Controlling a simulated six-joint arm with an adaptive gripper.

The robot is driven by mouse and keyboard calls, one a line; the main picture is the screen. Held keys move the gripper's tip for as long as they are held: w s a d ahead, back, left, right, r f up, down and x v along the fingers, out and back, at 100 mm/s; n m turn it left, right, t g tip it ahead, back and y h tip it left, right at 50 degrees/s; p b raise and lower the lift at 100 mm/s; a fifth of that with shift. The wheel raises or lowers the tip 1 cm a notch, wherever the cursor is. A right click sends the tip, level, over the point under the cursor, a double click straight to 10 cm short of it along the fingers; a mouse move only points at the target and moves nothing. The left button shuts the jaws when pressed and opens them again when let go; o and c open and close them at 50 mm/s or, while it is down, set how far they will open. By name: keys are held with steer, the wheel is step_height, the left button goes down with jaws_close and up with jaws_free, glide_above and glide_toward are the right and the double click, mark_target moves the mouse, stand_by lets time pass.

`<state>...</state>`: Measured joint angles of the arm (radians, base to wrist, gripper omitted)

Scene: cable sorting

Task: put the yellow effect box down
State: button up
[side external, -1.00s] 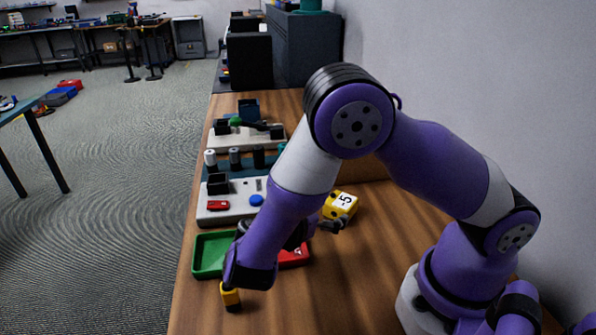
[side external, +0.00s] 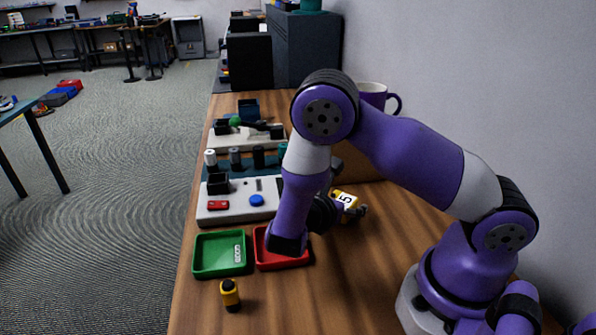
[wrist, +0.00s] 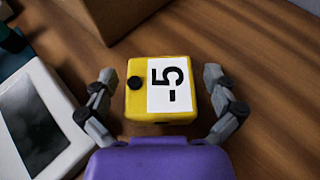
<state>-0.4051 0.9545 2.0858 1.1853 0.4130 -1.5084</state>
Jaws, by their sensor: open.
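The yellow effect box (wrist: 134,103) carries a white "-5" label and a black knob. It rests on the wooden table and also shows in the side view (side external: 345,196), where my gripper partly hides it. My gripper (wrist: 158,85) is open, with one finger on each side of the box. Gaps show between the fingers and the box in the wrist view.
A cardboard box (wrist: 105,12) stands just beyond the yellow box. A white panel (wrist: 40,125) lies to its left. Green (side external: 203,266) and red (side external: 285,263) trays and a small yellow-black piece (side external: 230,295) lie on the table nearer the camera.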

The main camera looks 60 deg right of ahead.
mark_target(342, 199)
steer(key=c, duration=1.4)
step_height(342, 199, up, 9)
steer(key=shift+f, duration=0.1)
steer(key=w+a+r+n+t+y, duration=0.4)
steer(key=a+r+n+t, duration=0.2)
steer(key=r, duration=0.3)
steer(key=w+a+r+n+t+y, duration=0.4)
steer(key=a+r+n+t+y, duration=0.1)
steer(key=a+r+n+t, duration=0.1)
step_height(342, 199, up, 4)
steer(key=n+t, duration=0.1)
steer(key=n, duration=0.1)
steer(key=shift+a+f+n, duration=0.25)
steer(key=shift+n, duration=0.05)
